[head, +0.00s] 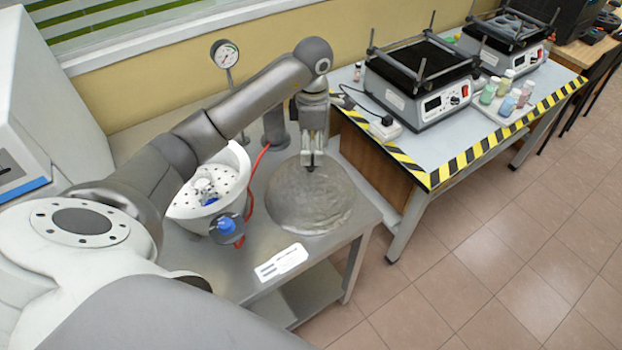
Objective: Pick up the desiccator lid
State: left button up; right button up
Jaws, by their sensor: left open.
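The desiccator lid (308,205), a wide, greyish, see-through dome, rests on the steel table just right of the desiccator base. My left gripper (312,165) points straight down over the top of the lid. It is open, with its fingertips at or just above the lid's top. The fingers hide the lid's top, so I cannot tell whether they touch it. The white desiccator base (185,205) has a perforated plate with small glassware on it. My right gripper is not in view.
A blue-knobbed valve (227,225) with a red hose is beside the base. A pressure gauge (225,54) stands at the back. A white label (281,262) lies at the table's front. On the right, another table (440,145) with hazard tape carries two shaker devices and several bottles.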

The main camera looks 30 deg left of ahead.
aim_at(311, 179)
pick_arm(q)
jog(key=shift+f+p, duration=0.5)
jog(key=shift+f, duration=0.05)
jog(key=f+p, duration=0.1)
jog(key=f, duration=0.2)
jog(key=shift+s+a+f+p, duration=0.1)
jog(key=shift+s+f+p, duration=0.25)
jog(key=shift+p, duration=0.05)
jog(key=shift+w+f, duration=0.1)
jog(key=shift+f, duration=0.15)
grip_shut()
jog(key=shift+r, duration=0.1)
